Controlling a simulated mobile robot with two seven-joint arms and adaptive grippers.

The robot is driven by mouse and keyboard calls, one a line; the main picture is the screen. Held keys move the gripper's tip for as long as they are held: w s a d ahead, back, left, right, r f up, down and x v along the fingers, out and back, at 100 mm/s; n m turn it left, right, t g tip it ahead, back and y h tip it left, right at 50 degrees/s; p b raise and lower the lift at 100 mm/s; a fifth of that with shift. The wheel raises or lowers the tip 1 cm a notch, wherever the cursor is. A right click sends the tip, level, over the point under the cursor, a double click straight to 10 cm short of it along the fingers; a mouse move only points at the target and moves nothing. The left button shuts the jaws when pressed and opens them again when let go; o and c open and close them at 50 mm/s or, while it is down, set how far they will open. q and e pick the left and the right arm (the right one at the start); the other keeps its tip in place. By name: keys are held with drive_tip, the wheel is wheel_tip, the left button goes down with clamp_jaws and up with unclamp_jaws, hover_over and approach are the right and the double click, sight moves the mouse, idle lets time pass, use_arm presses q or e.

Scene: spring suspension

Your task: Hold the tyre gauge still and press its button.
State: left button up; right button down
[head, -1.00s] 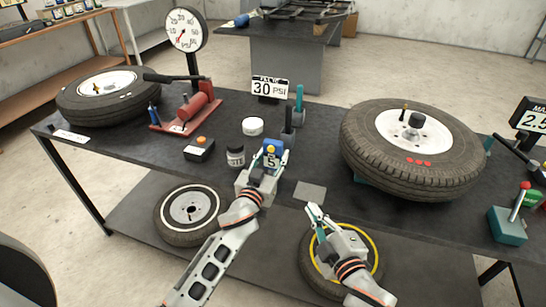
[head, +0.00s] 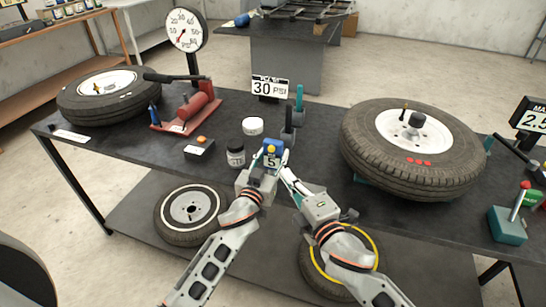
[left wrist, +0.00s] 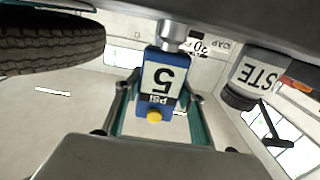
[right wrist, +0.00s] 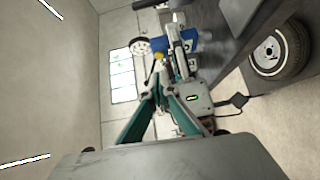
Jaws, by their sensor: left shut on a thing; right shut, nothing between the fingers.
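The blue tyre gauge (head: 271,155) has a white face reading 5 PSI and a yellow button. My left gripper (head: 265,170) is shut on its sides, and the gauge is upright near the table's front edge. In the left wrist view the gauge (left wrist: 160,80) shows upside down between the fingers, with the yellow button (left wrist: 154,116) clear of them. My right gripper (head: 286,172) is shut and empty, its tips just right of the gauge. In the right wrist view the gauge (right wrist: 178,42) is beyond the shut tips (right wrist: 160,68). I cannot tell whether they touch it.
A large tyre (head: 400,165) lies to the right. A 30 PSI sign (head: 270,88) stands behind.

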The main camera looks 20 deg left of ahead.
drive_tip(key=x, duration=0.9)
drive_tip(key=shift+w, duration=0.1)
drive_tip(key=shift+w, duration=1)
drive_tip(key=shift+d, duration=0.1)
use_arm(q)
drive_tip(key=shift+d, duration=0.1)
use_arm(e)
drive_tip(key=shift+s+d+f, duration=0.1)
drive_tip(key=shift+s+d, duration=0.1)
drive_tip(key=shift+d, duration=0.05)
approach(274, 150)
drive_tip(key=shift+s+d, duration=0.3)
drive_tip(key=shift+s, duration=0.4)
